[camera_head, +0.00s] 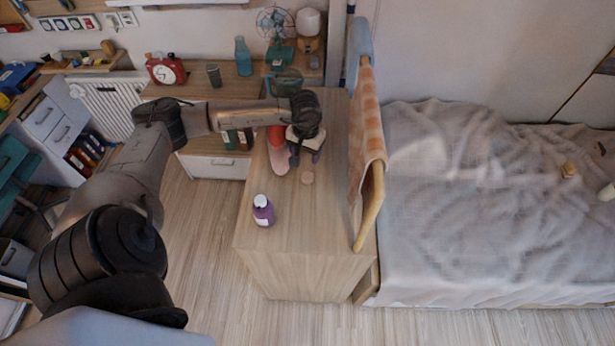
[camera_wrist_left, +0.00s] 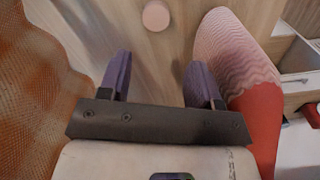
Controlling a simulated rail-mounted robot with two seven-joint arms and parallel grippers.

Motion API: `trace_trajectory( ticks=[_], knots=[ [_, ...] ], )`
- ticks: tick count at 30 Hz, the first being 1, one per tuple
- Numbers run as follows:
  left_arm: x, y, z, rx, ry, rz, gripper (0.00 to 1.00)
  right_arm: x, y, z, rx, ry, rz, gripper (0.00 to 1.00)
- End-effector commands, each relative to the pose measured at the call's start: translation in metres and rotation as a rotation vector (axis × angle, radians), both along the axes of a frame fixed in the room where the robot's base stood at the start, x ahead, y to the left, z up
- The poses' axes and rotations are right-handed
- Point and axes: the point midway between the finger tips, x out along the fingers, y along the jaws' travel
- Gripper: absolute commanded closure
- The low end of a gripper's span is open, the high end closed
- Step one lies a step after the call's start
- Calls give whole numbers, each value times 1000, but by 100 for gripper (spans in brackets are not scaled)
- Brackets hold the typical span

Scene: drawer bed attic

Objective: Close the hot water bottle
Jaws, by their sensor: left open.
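A red and pink object (camera_head: 279,160), which looks like the hot water bottle, is on the wooden cabinet top. In the left wrist view its wavy-patterned pink part and red part (camera_wrist_left: 236,55) show on the right. A small round pinkish disc (camera_head: 307,177), perhaps its cap, lies on the wood apart from it; the disc also shows at the top of the left wrist view (camera_wrist_left: 156,16). My left gripper (camera_head: 307,156) is open and empty above the cabinet, right beside the red and pink object. The bottle's opening cannot be made out. My right gripper is out of view.
A purple bottle with a white cap (camera_head: 263,211) stands near the cabinet's front left. A bed rail with an orange cloth (camera_head: 368,130) rises at the right edge. A fan (camera_head: 277,28) stands behind. The cabinet top's front part (camera_head: 310,230) is clear.

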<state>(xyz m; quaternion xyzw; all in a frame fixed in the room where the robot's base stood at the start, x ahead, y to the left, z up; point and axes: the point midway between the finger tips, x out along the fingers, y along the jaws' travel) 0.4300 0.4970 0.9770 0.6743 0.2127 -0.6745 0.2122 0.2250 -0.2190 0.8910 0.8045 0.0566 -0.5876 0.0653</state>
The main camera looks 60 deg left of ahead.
Motion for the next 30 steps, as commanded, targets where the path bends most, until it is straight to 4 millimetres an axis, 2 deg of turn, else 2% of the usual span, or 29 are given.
trace_trajectory(
  ticks=[3,9,15,25,30],
  knots=[
    [0,-1,-23,-2,2,0,42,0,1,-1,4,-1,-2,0],
    [0,0,-49,-2,1,0,42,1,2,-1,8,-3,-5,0],
    [0,0,-58,1,-1,-1,42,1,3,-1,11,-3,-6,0],
    [0,0,-60,-1,-1,-1,42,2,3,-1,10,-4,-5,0],
    [-1,-1,-78,-3,3,1,42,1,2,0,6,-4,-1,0]
  ],
)
